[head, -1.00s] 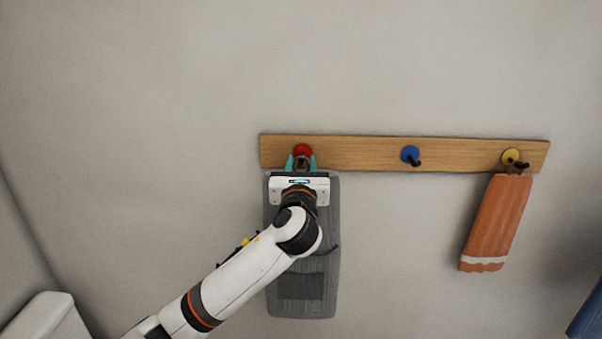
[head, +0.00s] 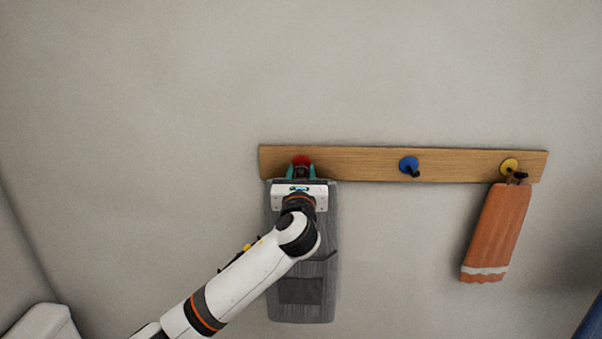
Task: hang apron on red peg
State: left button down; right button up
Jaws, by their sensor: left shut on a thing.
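The grey apron (head: 302,291) hangs down against the wall, below the left end of the wooden rail. My left gripper (head: 301,171) is at the apron's top edge, right in front of the red peg (head: 302,160), and is shut on the apron. The gripper and wrist cover the apron's top and most of the red peg. I cannot tell whether the apron's loop is around the peg. My right gripper is not in view.
The wooden rail (head: 460,168) also bears a blue peg (head: 409,166) in the middle and a yellow peg (head: 509,167) at the right. An orange towel (head: 496,232) hangs from the yellow peg. The wall above the rail is clear.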

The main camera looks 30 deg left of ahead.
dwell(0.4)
pick_arm(q)
jog(key=c, duration=0.9)
grip_release()
jog(key=shift+o, duration=0.2)
jog(key=shift+s+d, duration=0.1)
jog(key=b+v, duration=0.2)
jog(key=v, duration=0.9)
jog(key=shift+s+d, duration=0.15)
jog(key=shift+s, duration=0.25)
